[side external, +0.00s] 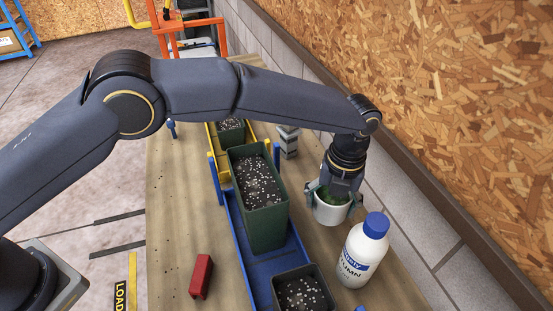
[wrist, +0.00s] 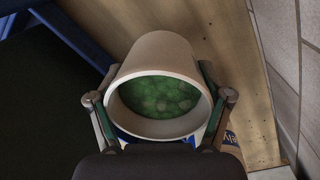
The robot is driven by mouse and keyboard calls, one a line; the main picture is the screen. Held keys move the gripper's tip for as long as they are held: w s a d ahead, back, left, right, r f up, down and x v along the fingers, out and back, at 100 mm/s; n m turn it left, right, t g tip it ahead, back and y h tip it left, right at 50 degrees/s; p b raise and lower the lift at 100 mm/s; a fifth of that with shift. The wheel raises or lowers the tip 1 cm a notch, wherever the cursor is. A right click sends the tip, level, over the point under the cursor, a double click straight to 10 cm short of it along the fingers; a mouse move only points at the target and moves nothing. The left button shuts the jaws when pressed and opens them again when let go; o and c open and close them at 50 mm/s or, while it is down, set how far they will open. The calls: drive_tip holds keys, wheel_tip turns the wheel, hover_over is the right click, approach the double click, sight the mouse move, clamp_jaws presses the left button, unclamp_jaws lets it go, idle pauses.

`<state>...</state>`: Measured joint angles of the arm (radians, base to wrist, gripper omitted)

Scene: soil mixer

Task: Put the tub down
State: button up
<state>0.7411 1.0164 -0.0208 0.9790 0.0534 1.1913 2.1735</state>
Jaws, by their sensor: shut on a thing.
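A white tub (side external: 331,211) with green pellets inside is near the right side of the wooden table. It also shows in the wrist view (wrist: 160,52), with its mouth toward the camera and the green contents visible. My gripper (side external: 334,200) is shut around the tub, with a finger on each side of it. In the wrist view the fingers (wrist: 158,103) press on its left and right walls. The tub's base is hidden in the wrist view, and I cannot tell whether it touches the table.
A white bottle with a blue cap (side external: 363,252) stands just right of the tub. A blue rail tray (side external: 236,220) holds a large green bin of soil (side external: 266,222) and a smaller pot (side external: 303,290). A red block (side external: 201,276) lies at the front left. A block wall (side external: 400,195) borders the right.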

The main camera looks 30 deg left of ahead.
sight(328, 216)
drive_tip(key=shift+f, duration=2.35)
drive_tip(key=shift+f, duration=0.15)
drive_tip(key=o, duration=1.5)
